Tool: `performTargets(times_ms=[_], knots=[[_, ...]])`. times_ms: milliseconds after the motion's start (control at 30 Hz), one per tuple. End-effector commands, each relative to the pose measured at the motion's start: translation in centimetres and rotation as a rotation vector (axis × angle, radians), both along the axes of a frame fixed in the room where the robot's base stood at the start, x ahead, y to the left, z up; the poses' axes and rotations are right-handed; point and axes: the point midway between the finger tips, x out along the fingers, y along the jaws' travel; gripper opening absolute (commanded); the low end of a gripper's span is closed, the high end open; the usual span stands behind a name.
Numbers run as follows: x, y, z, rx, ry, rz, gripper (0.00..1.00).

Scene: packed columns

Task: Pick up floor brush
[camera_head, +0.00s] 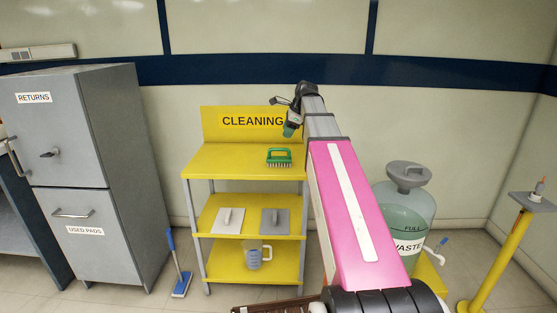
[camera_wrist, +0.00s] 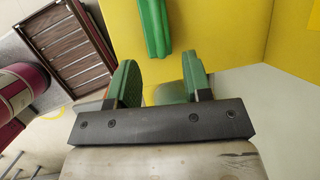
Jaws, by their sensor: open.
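A green brush (camera_head: 279,157) with a raised handle and bristles underneath sits on the top yellow shelf of the cleaning stand. In the wrist view the green brush (camera_wrist: 154,28) shows beyond the fingertips, partly cut off by the top edge. My gripper (camera_head: 289,131) hangs above the top shelf, slightly right of the brush and apart from it. Its two green fingers stand apart with nothing between them, as the wrist view of my gripper (camera_wrist: 158,80) shows. A blue long-handled tool (camera_head: 180,275) with a flat head leans upright on the floor left of the stand.
The yellow stand (camera_head: 235,160) has lower shelves holding a white pad (camera_head: 228,221), a grey pad (camera_head: 275,222) and a clear jug (camera_head: 254,256). A grey cabinet (camera_head: 115,150) stands left, a waste tank (camera_head: 405,215) right. The top shelf around the brush is clear.

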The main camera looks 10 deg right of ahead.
Motion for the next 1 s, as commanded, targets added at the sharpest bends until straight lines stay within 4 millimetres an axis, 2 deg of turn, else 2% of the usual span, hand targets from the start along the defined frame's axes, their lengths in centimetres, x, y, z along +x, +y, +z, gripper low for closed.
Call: performTargets(times_ms=[300, 567, 833, 1000], knots=[[1.0, 1.4, -3.8, 0.000, 0.002, 0.002, 0.45], [1.3, 2.0, -5.4, 0.000, 0.001, 0.003, 0.45], [2.0, 3.2, -8.5, -0.001, 0.002, 0.003, 0.45], [2.3, 3.6, -9.5, -0.001, 0.000, 0.002, 0.45]])
